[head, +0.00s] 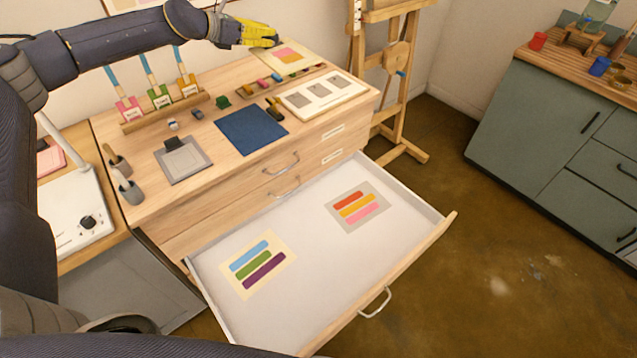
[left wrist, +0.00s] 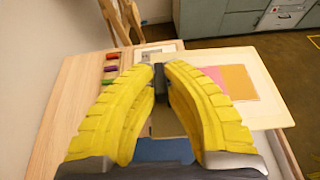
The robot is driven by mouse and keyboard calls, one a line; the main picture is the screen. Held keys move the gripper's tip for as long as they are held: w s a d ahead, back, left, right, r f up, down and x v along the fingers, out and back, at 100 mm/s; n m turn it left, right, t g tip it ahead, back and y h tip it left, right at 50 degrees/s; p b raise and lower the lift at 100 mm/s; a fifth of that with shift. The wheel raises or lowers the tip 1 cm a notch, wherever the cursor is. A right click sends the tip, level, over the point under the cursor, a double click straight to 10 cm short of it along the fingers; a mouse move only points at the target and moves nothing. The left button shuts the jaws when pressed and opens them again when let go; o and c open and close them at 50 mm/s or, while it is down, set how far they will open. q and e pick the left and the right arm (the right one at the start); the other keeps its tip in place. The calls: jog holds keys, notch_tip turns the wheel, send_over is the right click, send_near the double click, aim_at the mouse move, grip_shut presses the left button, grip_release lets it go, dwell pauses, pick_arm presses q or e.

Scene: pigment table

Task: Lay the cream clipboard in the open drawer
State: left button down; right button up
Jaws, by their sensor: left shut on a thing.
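The cream clipboard (head: 297,67), with pink and orange patches on it, is at the back right of the wooden cabinet top. It also shows in the left wrist view (left wrist: 262,62). My left gripper (head: 268,41) has yellow fingers and is at the clipboard's left end. In the left wrist view its fingers (left wrist: 160,75) are shut on the clipboard at its dark clip. I cannot tell whether the board touches the top or is slightly raised. The open drawer (head: 310,238) is pulled out at the front, with a pale inside. My right gripper is not in view.
In the drawer lie a cream striped card (head: 257,263) at left and a grey striped card (head: 357,206) at right, with bare floor between. On the top are a grey clipboard (head: 183,161), a blue mat (head: 250,129), a white panel (head: 323,95) and a brush rack (head: 165,112).

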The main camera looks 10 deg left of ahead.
pick_arm(q)
jog(key=shift+n+t+y, duration=0.3)
jog(key=shift+n+t, duration=0.1)
jog(key=d, duration=0.3)
jog(key=d+r, duration=0.1)
jog(key=d, duration=0.1)
jog(key=d+r, duration=0.1)
jog(key=d, duration=0.2)
jog(key=shift+w+d, duration=0.35)
jog(key=shift+w, duration=0.05)
jog(key=s+d+f+n+t+y, duration=0.1)
jog(key=s+d+f+n+y, duration=0.1)
jog(key=s+d+f, duration=0.4)
jog(key=s+d+f+n+t+y, duration=0.15)
jog(key=d+f, duration=0.25)
jog(key=d, duration=0.5)
jog(key=s+d+f+n+y, duration=0.1)
jog(key=s+f+n+y, duration=0.1)
jog(key=s+f, duration=0.35)
jog(key=s+d+f+n+y, duration=0.1)
jog(key=s+f+n+y, duration=0.15)
jog(key=s, duration=0.65)
jog(key=y, duration=0.1)
send_over(294, 250)
notch_tip(294, 250, down, 27)
jog(key=shift+n, duration=0.3)
notch_tip(294, 250, down, 19)
jog(key=shift+a+f, duration=0.1)
